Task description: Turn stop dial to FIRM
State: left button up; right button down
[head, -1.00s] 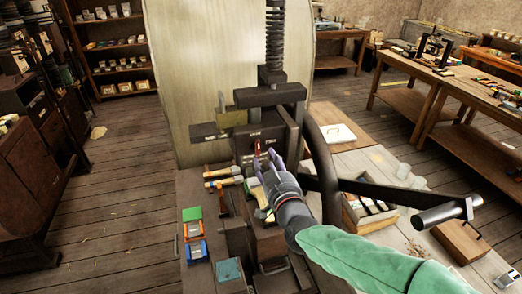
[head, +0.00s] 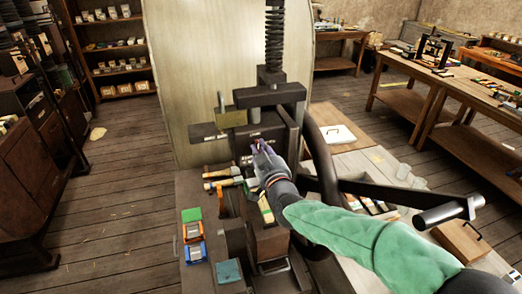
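The handwheel press (head: 288,97) stands in the middle of the head view, with a dark block and small label plates on its front. The stop dial on that front face is mostly hidden behind my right gripper (head: 261,152). A sliver of red shows by the fingertips. My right gripper reaches in from the lower right, its grey and purple fingers at or just in front of the dial. I cannot tell whether they touch or grip it. The dial's setting cannot be read. My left gripper is not in view.
A black lever with a thick grip (head: 448,212) sticks out right of the press. Wooden-handled tools (head: 222,178), an orange-and-blue item (head: 193,240) and a teal block (head: 228,271) lie on the bench left of my arm.

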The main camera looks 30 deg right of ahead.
dwell(0.3)
jog(key=shift+s+d+f+m+b, duration=0.1)
jog(key=shift+f+m+b, duration=0.15)
jog(key=shift+m+b, duration=2.6)
jog(key=shift+w+d+f+m+b, duration=0.1)
jog(key=shift+f+m+b, duration=0.15)
jog(key=shift+m+b, duration=2.55)
jog(key=shift+s+d+f+m+b, duration=0.1)
jog(key=shift+f+m+b, duration=0.15)
jog(key=shift+m+b, duration=2.6)
jog(key=shift+m+p, duration=0.45)
jog(key=shift+m, duration=0.05)
jog(key=c, duration=1.1)
grip_release()
jog(key=shift+c, duration=0.2)
jog(key=shift+s, duration=0.1)
